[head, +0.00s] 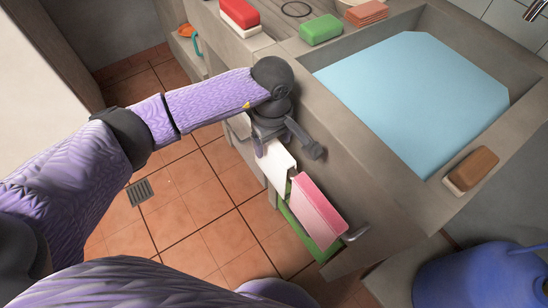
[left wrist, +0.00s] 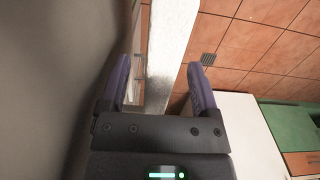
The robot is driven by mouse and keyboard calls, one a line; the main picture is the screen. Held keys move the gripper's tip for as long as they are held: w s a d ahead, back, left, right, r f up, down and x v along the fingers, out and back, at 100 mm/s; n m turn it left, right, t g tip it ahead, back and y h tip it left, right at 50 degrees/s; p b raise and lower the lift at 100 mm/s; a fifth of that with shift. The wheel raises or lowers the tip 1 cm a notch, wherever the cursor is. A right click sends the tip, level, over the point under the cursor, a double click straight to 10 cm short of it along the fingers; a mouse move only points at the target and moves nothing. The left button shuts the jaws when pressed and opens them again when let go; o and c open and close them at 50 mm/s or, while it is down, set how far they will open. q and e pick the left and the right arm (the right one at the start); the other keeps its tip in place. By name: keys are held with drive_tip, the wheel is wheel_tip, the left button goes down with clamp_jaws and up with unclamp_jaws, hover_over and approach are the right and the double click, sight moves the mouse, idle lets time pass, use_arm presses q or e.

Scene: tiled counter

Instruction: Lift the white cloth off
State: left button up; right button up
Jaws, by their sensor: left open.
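A white cloth (head: 278,166) hangs at the front side of the counter, just below my left gripper (head: 287,148) in the head view. Another white patch (head: 239,124) shows left of the gripper; I cannot tell whether it is the same cloth. In the left wrist view the left gripper (left wrist: 159,68) is open, with a whitish strip (left wrist: 172,40) between or beyond its fingers. A flat white surface (left wrist: 247,112) shows lower right there. Contact is not clear. The gripper and wrist hide part of the cloth. My right gripper is not in view.
The counter has a basin with a light blue surface (head: 415,95), a green block (head: 320,30), a red block (head: 239,13) and a brown block (head: 471,168). A blue container (head: 480,277) stands lower right.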

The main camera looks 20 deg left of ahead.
sight(273, 162)
use_arm(q)
wheel_tip(273, 162, down, 4)
drive_tip(key=shift+r+b, duration=0.1)
drive_tip(key=shift+b, duration=0.55)
drive_tip(key=shift+r, duration=0.15)
clamp_jaws()
